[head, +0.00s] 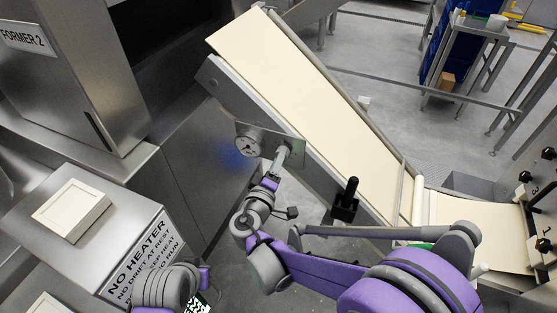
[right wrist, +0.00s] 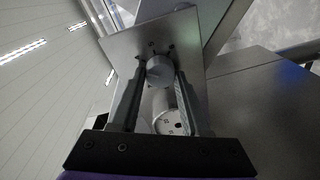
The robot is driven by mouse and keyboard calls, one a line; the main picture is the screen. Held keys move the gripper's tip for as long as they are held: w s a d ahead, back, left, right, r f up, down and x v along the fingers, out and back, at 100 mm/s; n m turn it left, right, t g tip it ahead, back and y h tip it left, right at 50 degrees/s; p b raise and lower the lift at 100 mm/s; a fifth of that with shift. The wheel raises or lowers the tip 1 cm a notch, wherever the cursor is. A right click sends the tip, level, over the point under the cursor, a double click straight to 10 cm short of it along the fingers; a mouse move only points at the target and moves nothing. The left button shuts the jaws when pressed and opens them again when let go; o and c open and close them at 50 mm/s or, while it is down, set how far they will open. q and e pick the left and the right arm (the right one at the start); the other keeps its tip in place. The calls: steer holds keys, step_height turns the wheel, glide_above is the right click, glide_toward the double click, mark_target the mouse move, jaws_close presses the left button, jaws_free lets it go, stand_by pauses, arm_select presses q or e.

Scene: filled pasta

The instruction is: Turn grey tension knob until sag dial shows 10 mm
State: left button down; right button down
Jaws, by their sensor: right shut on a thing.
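The grey tension knob (right wrist: 160,70) is a round grey cylinder on a metal plate, seen in the right wrist view. My right gripper (right wrist: 160,78) is shut on it, with one finger on each side. In the head view my right gripper (head: 283,160) reaches up to the same plate beside the belt; the knob is largely hidden there. The round sag dial (head: 248,140) sits on the plate just left of the gripper. It also shows between the fingers in the right wrist view (right wrist: 169,122). Its reading is too small to make out.
A cream pasta sheet (head: 320,115) runs down the sloping conveyor. A black knob on a stand (head: 346,200) is right of my right gripper. A steel cabinet with a "NO HEATER" sign (head: 140,258) stands at lower left. Grey floor lies behind the conveyor.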

steer(key=n+b, duration=0.1)
steer(key=n, duration=0.5)
steer(key=shift+g, duration=0.3)
stand_by(0.4)
steer(key=shift+c, duration=1.9)
jaws_free()
steer(key=b+v, duration=0.1)
steer(key=v, duration=0.9)
steer(key=shift+s+a, duration=0.25)
steer(key=shift+s, duration=0.1)
